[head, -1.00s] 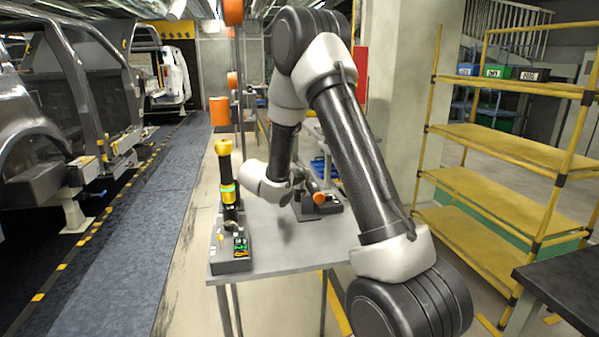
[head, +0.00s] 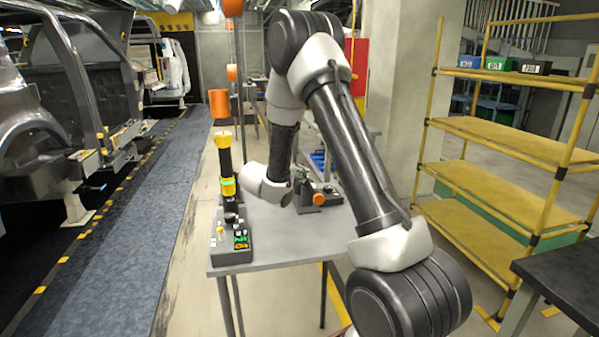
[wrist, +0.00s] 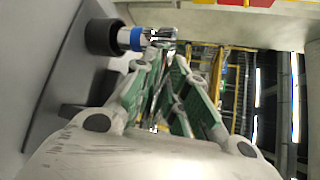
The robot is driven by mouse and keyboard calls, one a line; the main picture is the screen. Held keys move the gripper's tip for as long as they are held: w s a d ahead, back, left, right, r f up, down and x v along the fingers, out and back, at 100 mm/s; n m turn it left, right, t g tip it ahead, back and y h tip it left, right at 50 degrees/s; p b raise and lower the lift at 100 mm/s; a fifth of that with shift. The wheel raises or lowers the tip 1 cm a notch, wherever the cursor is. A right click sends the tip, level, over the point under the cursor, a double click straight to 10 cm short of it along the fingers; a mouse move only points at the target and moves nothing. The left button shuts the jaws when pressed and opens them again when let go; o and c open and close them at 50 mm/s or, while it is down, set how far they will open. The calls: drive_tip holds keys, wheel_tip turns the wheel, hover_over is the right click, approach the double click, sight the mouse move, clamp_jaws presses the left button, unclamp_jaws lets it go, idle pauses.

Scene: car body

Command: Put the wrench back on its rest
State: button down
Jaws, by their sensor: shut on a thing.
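My gripper (head: 300,182) is low over the far right part of the grey table (head: 275,240), largely hidden behind my own arm link in the head view. In the wrist view its green-padded fingers (wrist: 165,60) are closed together. A dark cylinder with a blue ring and a metal tip (wrist: 130,38) reaches to the fingertips. I take the held thing to be the wrench, but its full shape is hidden. A small dark stand with an orange round end (head: 318,199) shows right beside the gripper. Whether that orange end belongs to the wrench or its rest, I cannot tell.
A black-and-yellow upright tool (head: 228,180) stands on a grey base with buttons (head: 231,245) at the table's left edge. A yellow shelf rack (head: 500,150) stands right, a dark bench (head: 565,275) front right. Car bodies (head: 75,90) line the left. The table's middle is clear.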

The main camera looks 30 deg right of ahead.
drive_tip(key=shift+f, duration=0.2)
drive_tip(key=shift+f, duration=0.35)
drive_tip(key=shift+f, duration=0.45)
drive_tip(key=c, duration=1.3)
unclamp_jaws()
drive_tip(key=shift+c, duration=0.2)
drive_tip(key=shift+a+f, duration=0.1)
drive_tip(key=v, duration=1.2)
